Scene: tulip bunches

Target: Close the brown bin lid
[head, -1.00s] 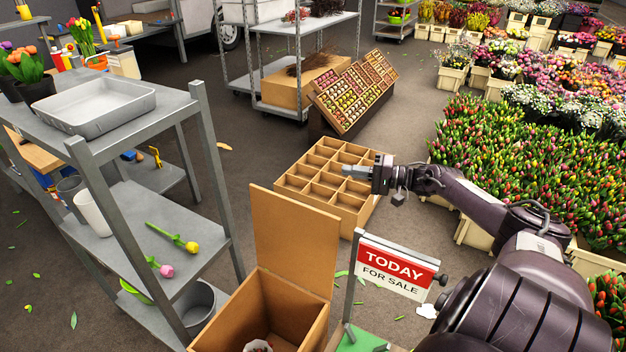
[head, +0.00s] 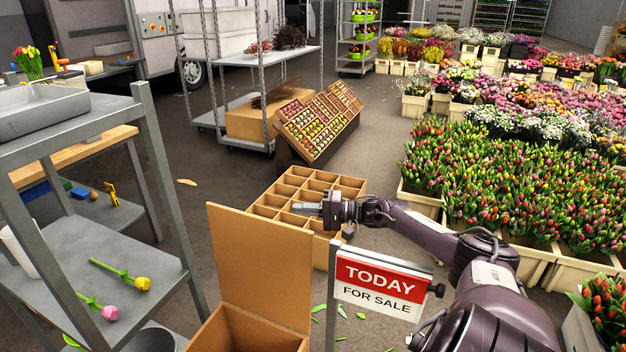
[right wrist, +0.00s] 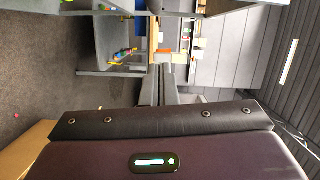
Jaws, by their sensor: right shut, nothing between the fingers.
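The brown bin (head: 236,330) stands at the bottom middle of the head view, its lower part cut off by the frame edge. Its lid (head: 262,262) stands upright, open, at the bin's far side. My right gripper (head: 300,208) is shut and empty, pointing left. In the head view it shows beyond and above the lid's top right corner, in front of the compartment crate; I see no contact with the lid. In the right wrist view its fingers (right wrist: 157,85) are together. My left gripper is out of view.
A "TODAY FOR SALE" sign (head: 380,284) stands right of the lid, near my right arm. A grey metal shelf (head: 92,262) with two tulips is at left. A divided wooden crate (head: 347,190) sits behind. Tulip crates (head: 520,262) fill the right.

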